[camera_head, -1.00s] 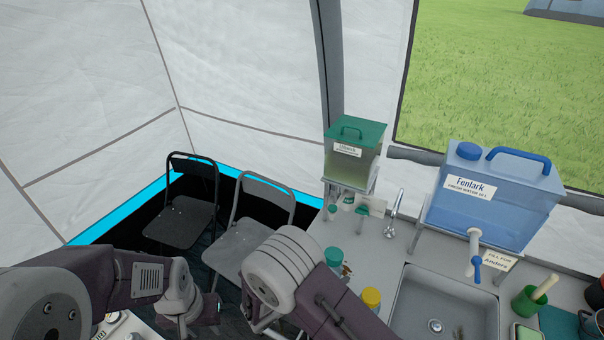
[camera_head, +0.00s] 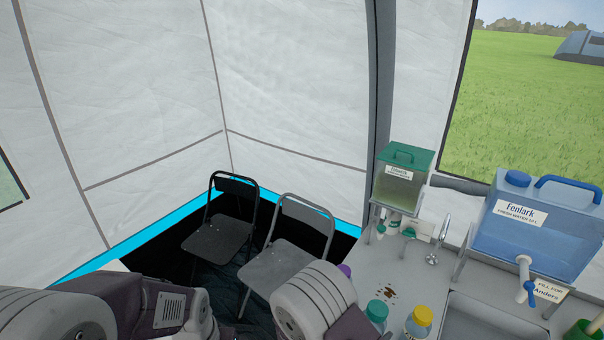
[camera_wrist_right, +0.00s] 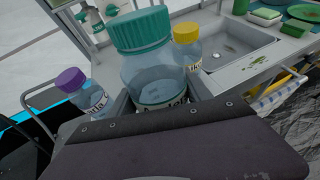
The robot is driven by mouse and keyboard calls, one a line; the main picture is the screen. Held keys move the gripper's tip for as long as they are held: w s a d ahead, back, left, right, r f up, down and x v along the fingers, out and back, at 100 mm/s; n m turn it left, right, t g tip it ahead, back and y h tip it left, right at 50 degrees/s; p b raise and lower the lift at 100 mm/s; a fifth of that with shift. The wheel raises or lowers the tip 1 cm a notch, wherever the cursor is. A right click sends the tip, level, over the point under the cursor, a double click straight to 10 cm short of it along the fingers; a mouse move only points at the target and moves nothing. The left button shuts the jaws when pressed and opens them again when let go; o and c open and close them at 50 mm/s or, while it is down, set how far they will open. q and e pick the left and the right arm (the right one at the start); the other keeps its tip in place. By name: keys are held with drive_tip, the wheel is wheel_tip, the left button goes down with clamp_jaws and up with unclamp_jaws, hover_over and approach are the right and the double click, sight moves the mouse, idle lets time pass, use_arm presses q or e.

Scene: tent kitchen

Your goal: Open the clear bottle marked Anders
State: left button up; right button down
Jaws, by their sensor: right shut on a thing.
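A clear bottle with a teal lid (camera_wrist_right: 140,32) stands between the fingers of my right gripper (camera_wrist_right: 158,98), which is shut on it. Its label starts with what looks like an A; the rest is partly hidden by the gripper, so I cannot read the full name. In the head view its teal lid (camera_head: 376,311) shows at the counter's near edge, beside my right arm. The lid is on. My left arm enters at the lower left of the head view; its gripper is out of the frame.
A yellow-lidded bottle (camera_wrist_right: 187,45) is close on the right, a purple-lidded bottle (camera_wrist_right: 80,92) on the left. Farther along are the sink (camera_head: 490,318), the blue Fenlark water tank (camera_head: 545,235), a "Fill for Anders" card (camera_head: 549,291) and a green-lidded dispenser (camera_head: 402,180). Brown bits (camera_head: 388,292) lie on the counter.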

drive_tip(key=shift+s+d+f, duration=0.1)
drive_tip(key=shift+s+d, duration=0.25)
drive_tip(key=shift+s, duration=0.25)
drive_tip(key=shift+a, duration=0.1)
drive_tip(key=shift+f, duration=0.1)
